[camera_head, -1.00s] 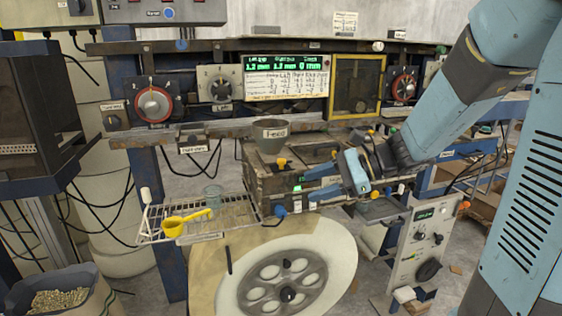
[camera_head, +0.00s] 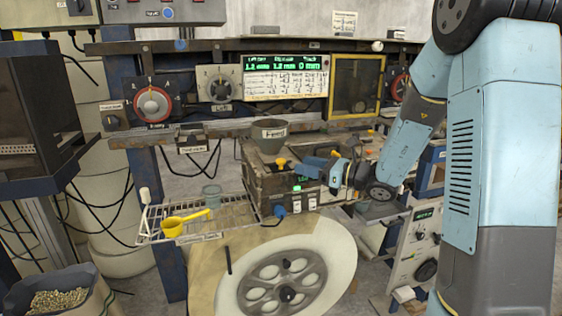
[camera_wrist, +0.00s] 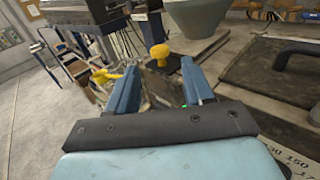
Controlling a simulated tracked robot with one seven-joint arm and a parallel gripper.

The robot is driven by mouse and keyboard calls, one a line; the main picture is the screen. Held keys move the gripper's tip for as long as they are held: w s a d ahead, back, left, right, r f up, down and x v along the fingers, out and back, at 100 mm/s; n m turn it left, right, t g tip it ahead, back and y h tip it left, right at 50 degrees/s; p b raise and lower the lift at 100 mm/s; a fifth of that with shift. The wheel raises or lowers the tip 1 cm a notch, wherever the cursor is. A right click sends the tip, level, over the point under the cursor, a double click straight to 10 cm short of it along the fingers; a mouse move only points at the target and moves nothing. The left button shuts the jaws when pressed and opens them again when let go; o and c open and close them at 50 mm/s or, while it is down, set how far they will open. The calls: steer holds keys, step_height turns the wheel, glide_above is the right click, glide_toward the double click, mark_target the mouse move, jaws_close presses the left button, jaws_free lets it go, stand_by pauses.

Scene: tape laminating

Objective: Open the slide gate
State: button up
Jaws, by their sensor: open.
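A grey funnel labelled Feed (camera_head: 268,134) stands on the worn box-shaped machine (camera_head: 262,182). A yellow knob (camera_head: 281,162) sits just below the funnel; it looks like the slide gate's handle, but the gate plate is not clearly visible. My gripper (camera_head: 306,166) is open to the right of the knob, with its fingers pointing left towards it. In the wrist view, the knob (camera_wrist: 158,52) shows ahead, roughly between the two blue fingertips (camera_wrist: 159,70), and apart from them. The funnel (camera_wrist: 196,18) is beyond the right finger.
A wire rack (camera_head: 235,214) at left holds a yellow scoop (camera_head: 184,222) and a clear cup (camera_head: 211,196). A large pale reel (camera_head: 320,255) is in front. A flat dark lid with a handle (camera_wrist: 290,75) lies right of my gripper in the wrist view.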

mark_target(281, 159)
steer(key=x, duration=0.9)
steer(key=shift+d, duration=0.1)
steer(key=shift+c, duration=0.4)
jaws_close()
